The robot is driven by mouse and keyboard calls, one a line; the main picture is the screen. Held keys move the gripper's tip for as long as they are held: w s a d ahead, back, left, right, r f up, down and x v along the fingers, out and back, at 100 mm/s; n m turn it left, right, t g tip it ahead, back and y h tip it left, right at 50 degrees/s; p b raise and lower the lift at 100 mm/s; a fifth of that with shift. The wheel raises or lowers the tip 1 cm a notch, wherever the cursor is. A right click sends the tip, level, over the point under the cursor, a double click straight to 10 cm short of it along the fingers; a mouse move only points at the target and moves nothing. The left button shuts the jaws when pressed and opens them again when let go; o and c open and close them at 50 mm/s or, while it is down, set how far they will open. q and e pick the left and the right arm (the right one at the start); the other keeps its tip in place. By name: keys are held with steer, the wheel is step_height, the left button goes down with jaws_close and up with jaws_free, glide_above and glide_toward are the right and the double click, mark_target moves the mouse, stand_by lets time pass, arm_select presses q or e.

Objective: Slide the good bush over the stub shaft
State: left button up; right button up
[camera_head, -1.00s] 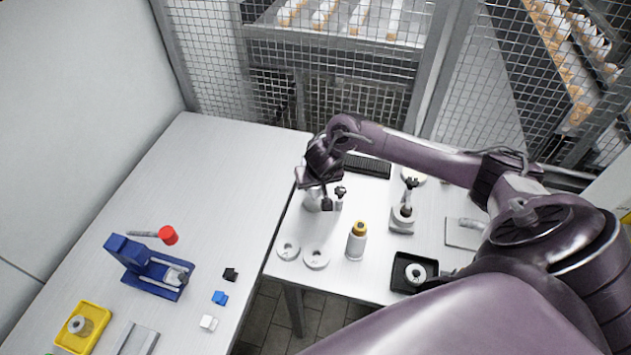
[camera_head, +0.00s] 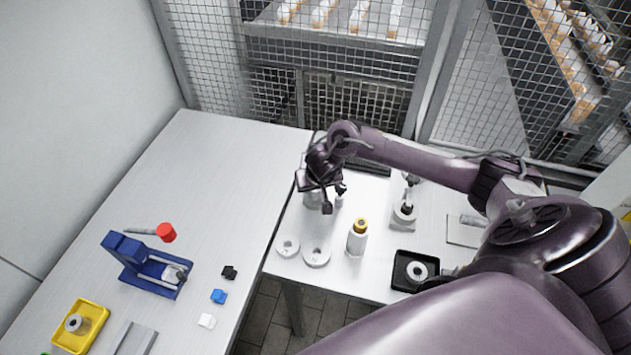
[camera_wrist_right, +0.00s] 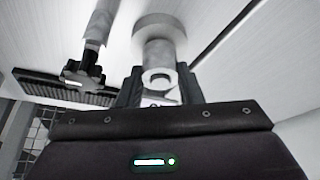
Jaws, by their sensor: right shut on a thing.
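My right gripper (camera_head: 328,204) is over the middle of the right table, fingers pointing down. In the right wrist view its fingers (camera_wrist_right: 160,88) are shut on a pale grey ringed piece, which looks like the bush (camera_wrist_right: 158,77). A grey cylinder on a wider round base, apparently the stub shaft (camera_wrist_right: 158,50), is directly in line with it. I cannot tell whether the bush is around the shaft or only against its end. In the head view the gripper partly hides a pale cylinder (camera_head: 312,199). My left gripper is not in view.
A black tray (camera_head: 398,283) holds another ringed piece (camera_head: 416,271); a yellow tray (camera_head: 98,312) holds a similar one (camera_head: 74,322). A yellow-capped bottle (camera_head: 357,240), two flat discs (camera_head: 316,256) and a grey stand (camera_head: 403,216) surround the gripper. A blue fixture (camera_head: 145,268) stands left.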

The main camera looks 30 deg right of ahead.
steer(key=shift+f, duration=0.25)
steer(key=o, duration=1.1)
steer(key=shift+r, duration=0.1)
steer(key=p+v, duration=0.1)
steer(key=v, duration=0.6)
steer(key=shift+s+r, duration=0.1)
steer(key=shift+r, duration=0.2)
